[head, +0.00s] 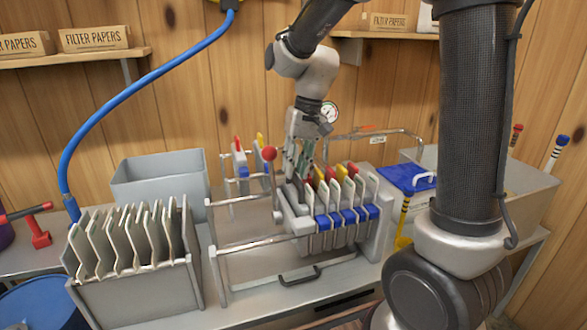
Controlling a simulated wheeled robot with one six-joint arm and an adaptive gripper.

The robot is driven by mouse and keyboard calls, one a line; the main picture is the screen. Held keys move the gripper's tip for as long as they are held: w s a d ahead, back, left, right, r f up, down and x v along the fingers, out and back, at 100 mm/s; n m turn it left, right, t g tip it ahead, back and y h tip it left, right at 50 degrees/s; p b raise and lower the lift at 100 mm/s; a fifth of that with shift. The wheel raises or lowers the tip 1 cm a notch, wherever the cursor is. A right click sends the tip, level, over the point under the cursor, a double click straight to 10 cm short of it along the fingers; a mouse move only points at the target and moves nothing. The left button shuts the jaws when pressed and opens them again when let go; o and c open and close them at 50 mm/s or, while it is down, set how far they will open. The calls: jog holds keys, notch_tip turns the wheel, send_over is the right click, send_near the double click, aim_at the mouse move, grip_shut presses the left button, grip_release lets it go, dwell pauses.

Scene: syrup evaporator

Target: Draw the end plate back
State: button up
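A filter press with two horizontal rails (255,243) stands on the bench. A pack of plates (345,215) with blue lugs and red, yellow and white tops sits at its right side. The grey end plate (294,214) stands upright at the left of this pack, seemingly against it. A red ball knob (268,153) on a rod rises just left of the end plate. My gripper (297,176) points down from above, at the top of the end plate and right of the knob. Its fingertips overlap the plate tops, so its opening and any contact are unclear.
The rails left of the end plate are bare in front; a few coloured plates (241,160) stand behind. A rack of pale plates (130,240) and a grey bin (160,178) stand left. A blue hose (140,87) arcs above them. A blue-lidded box (407,180) stands right.

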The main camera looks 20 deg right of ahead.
jog(key=shift+f, duration=0.5)
grip_shut()
jog(key=shift+a, duration=0.15)
jog(key=a, duration=1.2)
jog(key=shift+a, duration=0.2)
jog(key=shift+r, duration=0.1)
grip_release()
